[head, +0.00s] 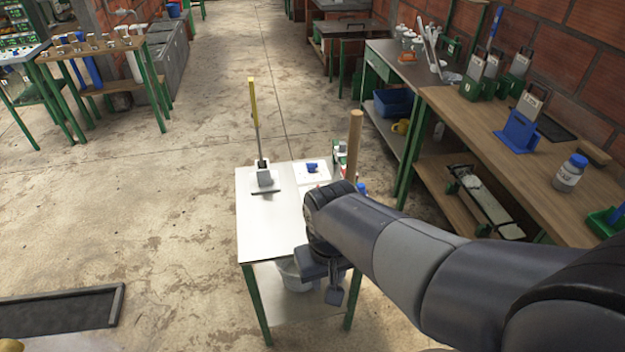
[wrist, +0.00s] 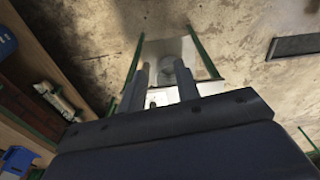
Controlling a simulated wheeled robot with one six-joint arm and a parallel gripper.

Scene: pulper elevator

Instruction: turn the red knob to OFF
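I cannot make out a red knob in either view. A small table with a pale top (head: 262,225) and green legs stands ahead. On it are a grey device (head: 265,179) with an upright yellow-topped rod, and a white plate with a small blue part (head: 312,167). Small items, with a hint of red, sit beside an upright wooden rod (head: 354,148), partly hidden by my arm. My gripper (head: 334,290) hangs by the table's front right side, pointing down. In the wrist view its two fingers (wrist: 163,74) are apart, with nothing seen held between them.
A grey bucket (head: 292,275) is under the table. A long wooden bench (head: 465,115) with scales and a blue-lidded jar (head: 570,173) runs along the right wall. A dark mat (head: 60,310) lies front left. The floor left of the table is clear.

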